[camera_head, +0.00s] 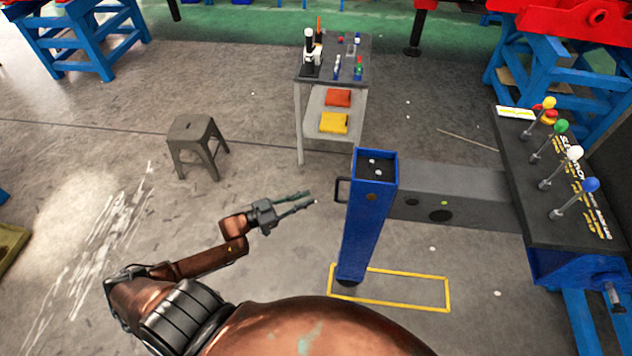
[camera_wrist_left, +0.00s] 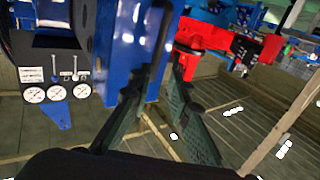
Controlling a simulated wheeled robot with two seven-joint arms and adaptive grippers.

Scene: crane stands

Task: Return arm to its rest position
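My left arm reaches in from the lower left of the head view. Its gripper (camera_head: 312,198) is in the air left of a blue post (camera_head: 366,220), apart from it. The post has a black handle on its left side (camera_head: 340,190). In the left wrist view the two green fingers (camera_wrist_left: 162,75) are spread with nothing held between them. A blue upright surface (camera_wrist_left: 128,45) fills the upper middle behind them. My right gripper is not in view.
A grey beam (camera_head: 465,195) joins the post to a console with colored-knob levers (camera_head: 575,200). A yellow rectangle (camera_head: 420,306) marks the floor. A stool (camera_head: 198,140) and a small table with a microscope (camera_head: 335,60) stand behind. A gauge panel (camera_wrist_left: 40,75) shows in the wrist view.

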